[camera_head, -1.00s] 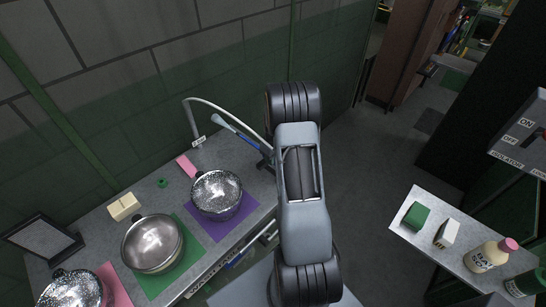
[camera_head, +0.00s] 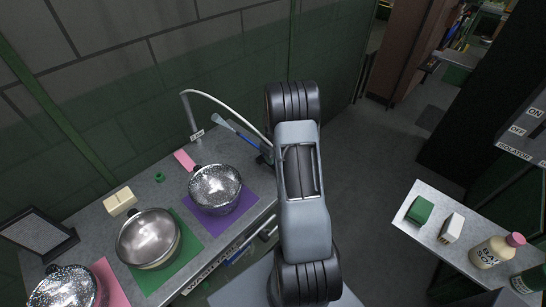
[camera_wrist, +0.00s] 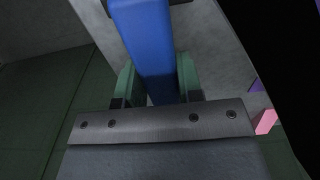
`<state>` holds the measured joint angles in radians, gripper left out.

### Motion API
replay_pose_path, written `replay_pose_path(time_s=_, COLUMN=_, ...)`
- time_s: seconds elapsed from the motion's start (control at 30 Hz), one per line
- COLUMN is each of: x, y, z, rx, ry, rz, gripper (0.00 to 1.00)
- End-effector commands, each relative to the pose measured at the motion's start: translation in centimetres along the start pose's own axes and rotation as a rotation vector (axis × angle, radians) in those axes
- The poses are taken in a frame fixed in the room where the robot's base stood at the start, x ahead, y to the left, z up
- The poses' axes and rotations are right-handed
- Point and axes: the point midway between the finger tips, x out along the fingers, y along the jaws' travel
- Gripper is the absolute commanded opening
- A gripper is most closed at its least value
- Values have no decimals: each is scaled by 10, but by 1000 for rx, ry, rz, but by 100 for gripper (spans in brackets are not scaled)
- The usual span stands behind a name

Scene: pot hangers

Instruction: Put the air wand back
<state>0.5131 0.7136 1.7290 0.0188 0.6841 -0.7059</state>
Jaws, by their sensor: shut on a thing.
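The air wand has a blue handle (camera_wrist: 148,40) that lies between the green fingers of my gripper (camera_wrist: 157,82) in the wrist view. My gripper is shut on it. In the head view the air wand (camera_head: 243,135) sticks out left of my arm, tilted, with its pale end up and left, above the back of the counter. My gripper (camera_head: 265,154) is partly hidden by my arm there. A pale hose (camera_head: 228,104) arches from a labelled upright post (camera_head: 190,115) at the counter's back toward my gripper. The wand's hose end is hidden.
A metal colander pot (camera_head: 215,188) stands on a purple mat (camera_head: 238,213), left of my arm. A steel pot (camera_head: 148,239) stands on a green mat (camera_head: 190,254). A pink block (camera_head: 184,160) lies near the post. A side shelf (camera_head: 408,231) at right holds bottles.

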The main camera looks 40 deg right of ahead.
Motion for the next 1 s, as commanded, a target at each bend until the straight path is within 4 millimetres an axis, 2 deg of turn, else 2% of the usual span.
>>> replay_pose_path(time_s=0.47, x=8, y=0, z=0, rx=0, ry=0, rz=0, gripper=0)
replay_pose_path(time_s=0.5, x=7, y=0, z=0, rx=0, ry=1, rz=0, gripper=37)
replay_pose_path(time_s=0.77, x=7, y=0, z=0, rx=0, ry=0, rz=0, gripper=62)
replay_pose_path(time_s=1.0, x=7, y=0, z=0, rx=0, ry=0, rz=0, gripper=63)
